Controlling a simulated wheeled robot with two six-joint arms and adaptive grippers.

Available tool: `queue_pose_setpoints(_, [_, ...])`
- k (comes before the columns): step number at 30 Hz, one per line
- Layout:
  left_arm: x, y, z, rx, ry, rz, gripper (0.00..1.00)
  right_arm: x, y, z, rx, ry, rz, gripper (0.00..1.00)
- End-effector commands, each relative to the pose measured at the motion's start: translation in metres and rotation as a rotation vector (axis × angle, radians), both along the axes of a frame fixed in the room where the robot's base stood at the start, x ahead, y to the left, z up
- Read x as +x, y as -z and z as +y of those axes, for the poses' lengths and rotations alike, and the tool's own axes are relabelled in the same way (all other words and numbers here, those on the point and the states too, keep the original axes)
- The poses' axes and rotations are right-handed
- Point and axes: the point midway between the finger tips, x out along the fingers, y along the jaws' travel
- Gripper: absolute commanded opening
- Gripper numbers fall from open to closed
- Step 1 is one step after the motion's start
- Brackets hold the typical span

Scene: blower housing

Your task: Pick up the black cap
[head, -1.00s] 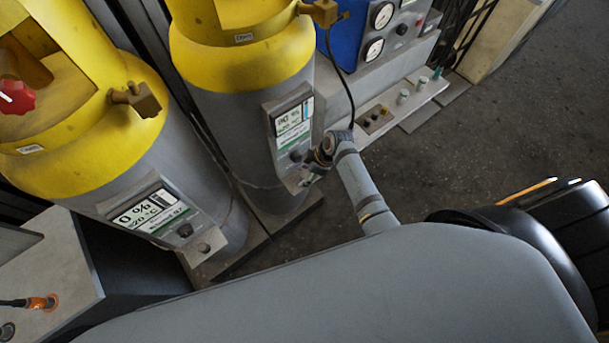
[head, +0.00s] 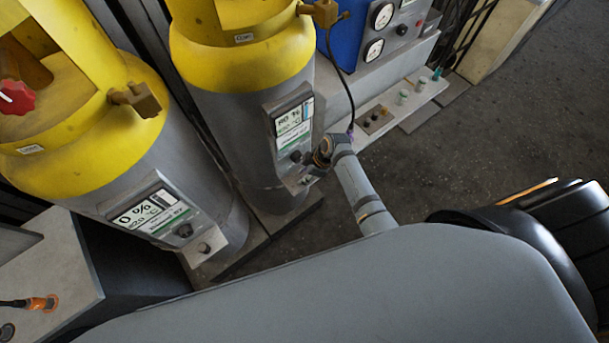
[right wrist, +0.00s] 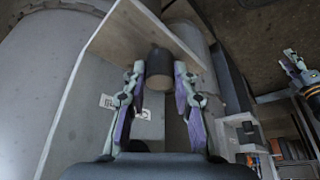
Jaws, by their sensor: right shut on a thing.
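The black cap (right wrist: 159,63) is a short dark cylinder with a tan lower part in the right wrist view. It stands between the two fingers of my right gripper (right wrist: 159,78), which is shut on it. The cap is in front of a pale plate, and I cannot tell whether it still touches it. In the head view my right gripper (head: 308,177) is at the small ledge low on the right gas cylinder (head: 235,110), where the cap is hidden. A second gripper, seemingly my left (right wrist: 298,65), shows at the right edge of the wrist view; its opening is unclear.
The left yellow-topped cylinder (head: 150,150) has a display panel, a dark knob and a small ledge. A blue unit with gauges (head: 382,30) stands behind right, with a dark cable hanging near my wrist. A grey table with an orange connector (head: 40,303) is front left. Floor is clear at right.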

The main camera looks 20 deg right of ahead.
Motion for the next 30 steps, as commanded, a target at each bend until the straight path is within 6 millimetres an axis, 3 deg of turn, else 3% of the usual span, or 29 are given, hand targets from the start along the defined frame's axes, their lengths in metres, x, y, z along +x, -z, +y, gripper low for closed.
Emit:
queue_pose_setpoints(7, [0.000,-0.002,0.000,0.000,0.000,0.000,0.40,-0.003,-0.034,0.001,0.001,0.000,-0.003,0.06])
queue_pose_setpoints(15, [0.000,0.000,0.000,0.000,0.000,0.000,0.40,-0.060,-0.091,0.003,0.003,0.001,0.001,0.06])
queue_pose_setpoints(21, [-0.001,0.007,0.000,0.000,0.000,0.001,0.40,-0.111,-0.112,0.005,0.002,0.001,0.002,0.06])
queue_pose_setpoints(25, [-0.001,0.008,0.000,0.000,0.000,0.001,0.40,-0.130,-0.122,0.006,0.002,0.001,0.001,0.06])
queue_pose_setpoints(30, [-0.001,0.009,0.000,0.000,0.000,0.001,0.40,-0.139,-0.128,0.006,0.001,0.000,0.000,0.06])
